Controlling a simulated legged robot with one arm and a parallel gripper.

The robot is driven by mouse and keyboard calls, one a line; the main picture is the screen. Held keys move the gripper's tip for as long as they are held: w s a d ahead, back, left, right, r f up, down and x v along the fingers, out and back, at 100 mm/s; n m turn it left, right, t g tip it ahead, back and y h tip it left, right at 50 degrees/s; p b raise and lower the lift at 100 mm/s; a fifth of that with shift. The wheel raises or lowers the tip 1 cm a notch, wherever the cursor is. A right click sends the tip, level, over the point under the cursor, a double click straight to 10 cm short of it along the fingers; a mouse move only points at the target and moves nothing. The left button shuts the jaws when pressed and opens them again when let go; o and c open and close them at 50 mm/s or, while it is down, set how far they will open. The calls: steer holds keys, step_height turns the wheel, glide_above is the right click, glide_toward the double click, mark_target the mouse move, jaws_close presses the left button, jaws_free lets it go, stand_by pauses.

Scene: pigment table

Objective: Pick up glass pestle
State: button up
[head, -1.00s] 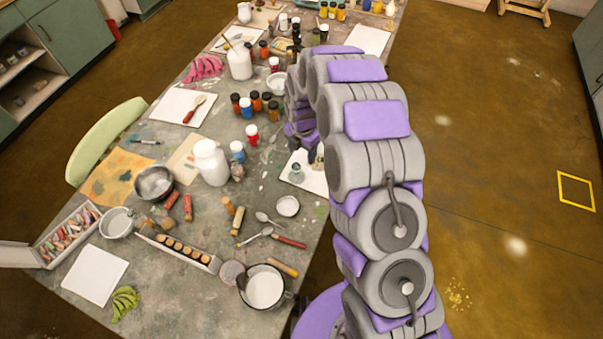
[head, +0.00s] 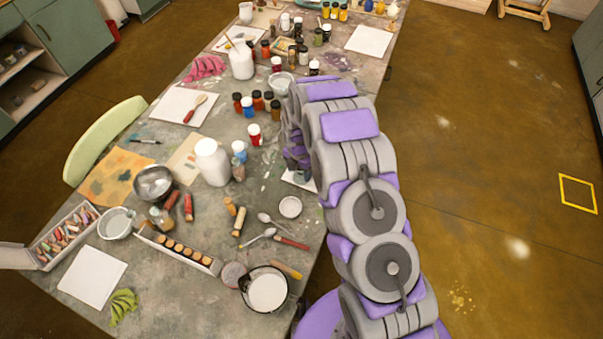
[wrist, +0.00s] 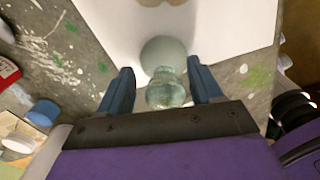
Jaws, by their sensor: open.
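The glass pestle (wrist: 165,90) shows in the wrist view as a pale green, see-through piece with a round knob and a wider round part beyond it. It is on or above a white sheet (wrist: 218,28). My gripper (wrist: 163,86) is open, with one blue finger on each side of the pestle; a gap shows on both sides. In the head view my arm hides the pestle, and only a corner of the white sheet (head: 297,181) shows beside my arm.
A white pot (head: 266,289) stands near the front edge. Floor is clear to the right.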

steer(key=shift+a, duration=0.8)
steer(key=shift+c, duration=1.4)
steer(key=shift+d+r, duration=0.1)
steer(key=shift+d, duration=1.1)
steer(key=c, duration=0.5)
steer(key=shift+d, duration=0.15)
steer(key=shift+c, duration=1.3)
steer(key=shift+a, duration=0.35)
steer(key=shift+c, duration=0.7)
steer(key=shift+s+a, duration=0.1)
steer(key=shift+a, duration=0.7)
jaws_close()
steer(key=shift+d+r, duration=0.1)
steer(key=shift+d, duration=0.3)
steer(key=r, duration=0.1)
steer(key=d+r, duration=0.1)
steer(key=r+p, duration=0.1)
steer(key=shift+d+r, duration=0.25)
steer(key=shift+d, duration=0.15)
steer(key=s+d+p, duration=0.1)
steer(key=d, duration=0.5)
steer(key=s+d+r, duration=0.1)
steer(key=s+d, duration=0.1)
steer(key=d, duration=0.5)
steer(key=shift+s+d+p, duration=0.25)
steer(key=shift+p, duration=0.1)
